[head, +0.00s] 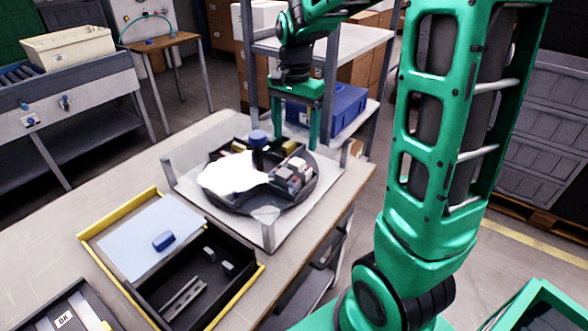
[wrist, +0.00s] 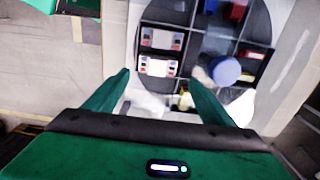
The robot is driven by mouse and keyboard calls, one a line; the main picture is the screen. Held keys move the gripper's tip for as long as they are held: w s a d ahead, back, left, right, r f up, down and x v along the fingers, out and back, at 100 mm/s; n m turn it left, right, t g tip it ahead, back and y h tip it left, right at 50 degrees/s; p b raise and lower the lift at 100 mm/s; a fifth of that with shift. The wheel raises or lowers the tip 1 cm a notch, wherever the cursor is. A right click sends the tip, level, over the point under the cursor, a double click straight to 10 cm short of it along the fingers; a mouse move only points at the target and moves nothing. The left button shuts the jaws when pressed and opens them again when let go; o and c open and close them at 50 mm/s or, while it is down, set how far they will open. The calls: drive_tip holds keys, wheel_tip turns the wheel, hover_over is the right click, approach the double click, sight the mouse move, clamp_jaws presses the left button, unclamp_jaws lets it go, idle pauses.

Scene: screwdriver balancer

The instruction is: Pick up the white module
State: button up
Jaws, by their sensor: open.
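In the wrist view, one white module (wrist: 158,66) lies just beyond the fingertips, and the other white module (wrist: 161,38) is farther off. In the head view, pale modules (head: 291,176) show at the tray's right side. My gripper (head: 295,142) is open and empty, fingers pointing down at the tray's back right. In the wrist view, its fingers (wrist: 158,80) lie to either side of the nearer module's line. I cannot tell their height above it.
A blue knob (head: 258,137) stands up from the tray, close to one finger. A yellow-edged box (head: 190,262) sits in front. A shelf rack with a blue bin (head: 340,108) stands behind.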

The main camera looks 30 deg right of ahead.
sight(297, 161)
drive_tip(key=f, duration=0.9)
drive_tip(key=shift+s+d+f, duration=0.1)
drive_tip(key=shift+s+d, duration=0.05)
drive_tip(key=shift+d, duration=0.1)
drive_tip(key=shift+c, duration=0.4)
drive_tip(key=c, duration=0.9)
